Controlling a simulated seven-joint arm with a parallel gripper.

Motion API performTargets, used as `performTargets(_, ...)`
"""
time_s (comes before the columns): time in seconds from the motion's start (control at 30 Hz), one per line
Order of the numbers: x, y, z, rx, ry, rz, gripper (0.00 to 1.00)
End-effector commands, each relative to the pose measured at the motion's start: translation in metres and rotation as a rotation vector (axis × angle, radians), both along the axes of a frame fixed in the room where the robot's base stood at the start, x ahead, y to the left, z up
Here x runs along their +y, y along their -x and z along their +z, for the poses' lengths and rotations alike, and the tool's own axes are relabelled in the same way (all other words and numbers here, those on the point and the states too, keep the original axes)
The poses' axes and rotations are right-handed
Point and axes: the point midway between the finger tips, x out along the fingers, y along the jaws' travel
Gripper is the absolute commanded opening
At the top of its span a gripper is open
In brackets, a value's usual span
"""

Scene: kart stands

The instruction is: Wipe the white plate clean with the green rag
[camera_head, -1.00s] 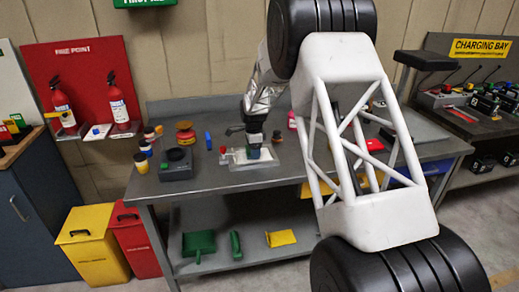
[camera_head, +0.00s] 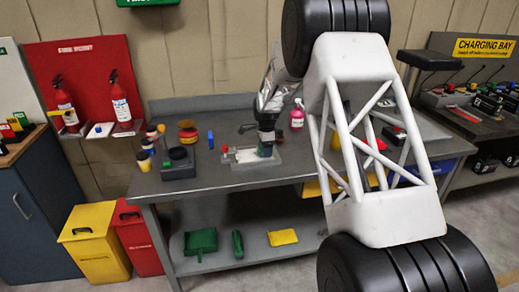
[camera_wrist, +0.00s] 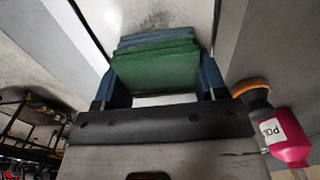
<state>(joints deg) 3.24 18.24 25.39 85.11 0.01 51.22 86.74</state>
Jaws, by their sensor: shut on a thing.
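My gripper (camera_head: 265,150) is over the right part of the white plate (camera_head: 238,157) on the grey workbench in the head view. In the wrist view my gripper (camera_wrist: 155,80) has its blue fingers shut on the folded green rag (camera_wrist: 155,66). The rag's far edge lies at or just above the pale plate (camera_wrist: 130,14); I cannot tell if it touches. A faint grey smudge shows on the plate beyond the rag. My gripper hides part of the plate, and the rag is too small to make out clearly in the head view.
A red-topped fitting (camera_head: 225,150) is at the plate's left end. A pink bottle (camera_head: 297,116) stands behind, right of my gripper, and shows in the wrist view (camera_wrist: 287,138). A dark grey box (camera_head: 178,164) and a yellow cup (camera_head: 143,162) stand to the left.

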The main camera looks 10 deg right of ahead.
Motion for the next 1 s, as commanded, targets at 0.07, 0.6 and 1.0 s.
performTargets(0.07, -0.006, 0.0, 0.003, 0.0, 0.0, -0.001, 0.43)
performTargets(0.6, -0.005, 0.0, 0.06, -0.001, 0.0, 0.0, 0.43)
performTargets(1.0, -0.004, 0.001, 0.082, 0.0, 0.0, 0.0, 0.43)
